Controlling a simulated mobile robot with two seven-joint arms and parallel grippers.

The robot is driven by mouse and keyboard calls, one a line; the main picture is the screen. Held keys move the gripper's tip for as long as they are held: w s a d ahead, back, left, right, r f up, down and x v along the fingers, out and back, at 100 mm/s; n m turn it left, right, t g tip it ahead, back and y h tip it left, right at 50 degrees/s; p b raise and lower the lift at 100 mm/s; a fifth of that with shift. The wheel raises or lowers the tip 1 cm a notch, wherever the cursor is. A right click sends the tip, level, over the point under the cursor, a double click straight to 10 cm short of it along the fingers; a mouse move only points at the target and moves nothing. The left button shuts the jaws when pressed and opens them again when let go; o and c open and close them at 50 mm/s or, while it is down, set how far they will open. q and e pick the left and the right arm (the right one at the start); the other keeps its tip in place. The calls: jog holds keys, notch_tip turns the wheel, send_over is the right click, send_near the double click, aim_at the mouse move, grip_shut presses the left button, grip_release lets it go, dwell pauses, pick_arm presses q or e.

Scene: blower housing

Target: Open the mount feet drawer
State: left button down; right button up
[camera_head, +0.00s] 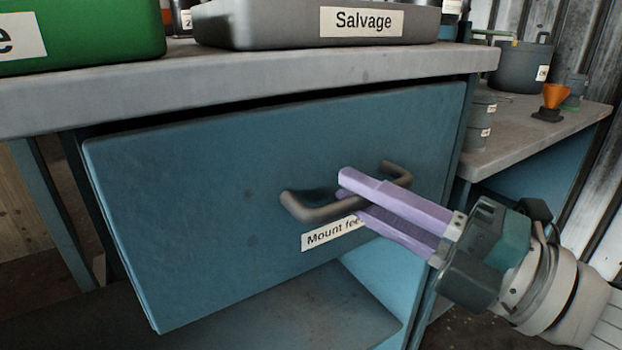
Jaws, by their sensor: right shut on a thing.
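The mount feet drawer (200,210) is a wide blue front under the grey worktop. A dark gap shows along its top edge, and its left side stands a little out from the frame. Its dark bar handle (312,212) sits right of the middle, above a white label reading "Mount fe..." (323,236), partly covered by my gripper. My right gripper (348,190) comes in from the right, its purple fingers shut on the handle bar, one above and one below it. My left gripper is not in view.
A grey bin labelled "Salvage" (270,30) and a green bin (95,40) stand on the worktop (230,82). An open shelf (270,315) lies below the drawer. At the right, a second bench (525,130) holds a pot (523,68) and an orange funnel (555,96).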

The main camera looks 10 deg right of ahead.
grip_shut()
dwell(0.7)
dwell(0.4)
